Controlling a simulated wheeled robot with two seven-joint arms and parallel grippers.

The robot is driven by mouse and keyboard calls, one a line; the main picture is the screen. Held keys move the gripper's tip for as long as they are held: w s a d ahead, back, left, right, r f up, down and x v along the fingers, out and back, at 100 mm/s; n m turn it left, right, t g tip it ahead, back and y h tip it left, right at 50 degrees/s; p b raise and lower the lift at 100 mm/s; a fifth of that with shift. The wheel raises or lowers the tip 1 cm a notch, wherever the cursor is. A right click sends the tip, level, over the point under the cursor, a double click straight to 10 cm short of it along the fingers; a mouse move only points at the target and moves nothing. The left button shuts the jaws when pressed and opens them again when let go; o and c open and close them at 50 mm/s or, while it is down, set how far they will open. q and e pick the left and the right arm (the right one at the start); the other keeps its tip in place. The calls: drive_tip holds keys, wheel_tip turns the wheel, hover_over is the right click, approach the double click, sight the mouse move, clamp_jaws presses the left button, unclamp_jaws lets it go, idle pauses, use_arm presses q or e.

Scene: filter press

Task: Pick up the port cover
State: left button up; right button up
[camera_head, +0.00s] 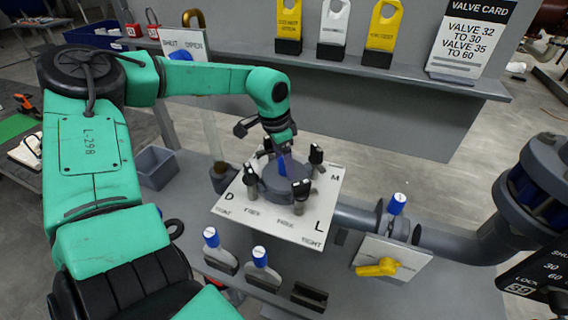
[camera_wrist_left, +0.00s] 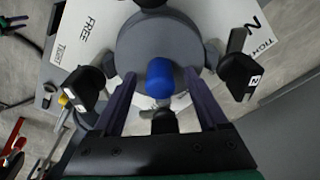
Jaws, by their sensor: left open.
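The port cover is a round grey disc (camera_head: 268,182) at the middle of a white lettered plate (camera_head: 228,204). In the left wrist view the grey disc (camera_wrist_left: 150,40) has a blue knob (camera_wrist_left: 160,82) near its lower edge. My left gripper (camera_head: 284,165) points down over the disc. In the wrist view its open fingers (camera_wrist_left: 160,75) lie either side of the blue knob with gaps showing; whether they touch the disc is unclear.
Blue-topped tools (camera_head: 260,262) stand in holders at the front, beside an empty-looking holder (camera_head: 310,296). A grey pipe with a yellow-handled valve (camera_head: 378,268) is to the right. A grey bin (camera_head: 156,166) is left. A shelf with tags (camera_head: 335,22) and a valve card (camera_head: 470,40) is behind.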

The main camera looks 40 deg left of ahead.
use_arm(q)
drive_tip(key=shift+w, duration=0.1)
clamp_jaws()
